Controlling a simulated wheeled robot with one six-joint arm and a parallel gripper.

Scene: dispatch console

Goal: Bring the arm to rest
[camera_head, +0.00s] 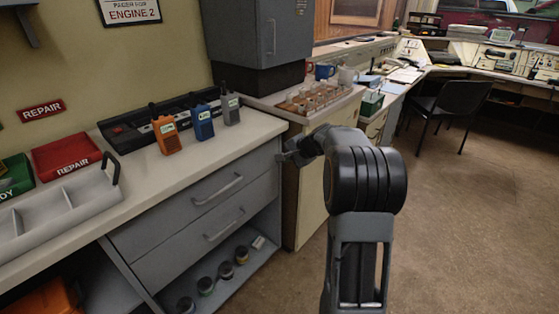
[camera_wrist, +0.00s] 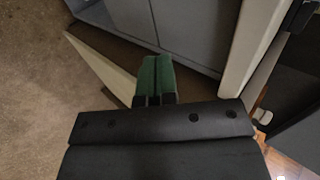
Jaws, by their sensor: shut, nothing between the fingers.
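My arm rises from the bottom of the head view, with its large dark joint in the middle. My gripper (camera_head: 287,157) points left, close to the right end of the grey drawer unit (camera_head: 240,185). In the wrist view, my gripper (camera_wrist: 155,75) shows its two green fingers side by side, closed with nothing between them. Beyond the fingertips are grey drawer fronts (camera_wrist: 190,25) and brown floor. Whether the fingers touch the unit cannot be told.
On the counter stand an orange radio (camera_head: 166,135), a blue radio (camera_head: 203,122) and a grey radio (camera_head: 230,108), beside a red tray (camera_head: 66,153) and a grey divided tray (camera_head: 60,212). A black chair (camera_head: 455,100) stands back right. Floor at right is clear.

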